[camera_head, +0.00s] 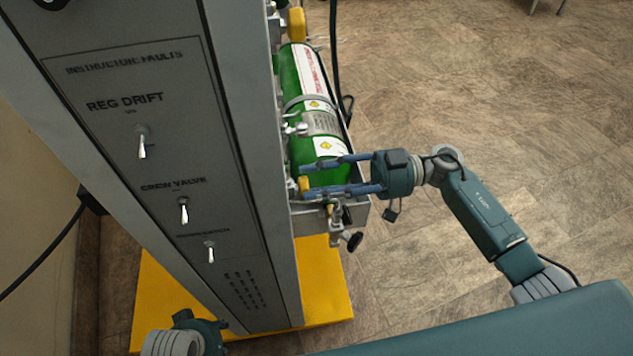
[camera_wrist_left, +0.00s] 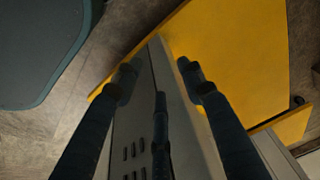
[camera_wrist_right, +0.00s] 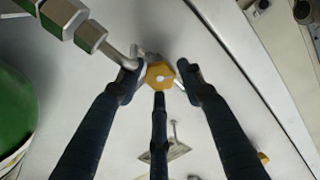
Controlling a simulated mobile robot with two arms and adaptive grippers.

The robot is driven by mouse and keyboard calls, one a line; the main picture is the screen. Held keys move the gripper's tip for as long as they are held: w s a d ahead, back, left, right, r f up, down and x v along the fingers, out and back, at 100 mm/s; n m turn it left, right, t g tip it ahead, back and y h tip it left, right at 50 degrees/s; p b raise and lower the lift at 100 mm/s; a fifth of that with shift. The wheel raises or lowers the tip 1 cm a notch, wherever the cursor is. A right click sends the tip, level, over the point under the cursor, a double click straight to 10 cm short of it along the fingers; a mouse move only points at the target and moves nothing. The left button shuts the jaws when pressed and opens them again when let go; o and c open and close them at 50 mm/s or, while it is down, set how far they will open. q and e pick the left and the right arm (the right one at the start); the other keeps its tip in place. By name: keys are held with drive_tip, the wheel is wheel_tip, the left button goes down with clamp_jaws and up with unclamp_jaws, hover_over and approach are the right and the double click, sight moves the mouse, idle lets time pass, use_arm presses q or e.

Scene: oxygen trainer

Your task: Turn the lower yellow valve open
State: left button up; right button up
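The lower yellow valve (camera_head: 305,183) is a small knob beside the bottom end of the green cylinder (camera_head: 318,135). In the right wrist view the yellow valve (camera_wrist_right: 160,77) faces the camera as a knob with a pale centre. My right gripper (camera_wrist_right: 160,80) is open with fingertips on either side of it; firm contact cannot be told. In the head view my right gripper (camera_head: 306,180) reaches in from the right across the cylinder's lower end. My left gripper (camera_wrist_left: 160,75) is open and empty over the panel's foot and yellow base; its fingers are hidden in the head view.
An upper yellow valve (camera_head: 297,23) sits at the cylinder's far end. The grey instructor panel (camera_head: 160,120) with toggle switches stands left. A metal fitting with a black knob (camera_head: 353,241) hangs below my right fingers. The yellow base (camera_head: 323,280) lies below.

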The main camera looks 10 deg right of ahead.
drive_tip(key=c, duration=0.9)
drive_tip(key=shift+n, duration=0.3)
use_arm(q)
drive_tip(key=shift+s+f, duration=0.4)
drive_tip(key=shift+f, duration=0.1)
use_arm(e)
drive_tip(key=n, duration=0.6)
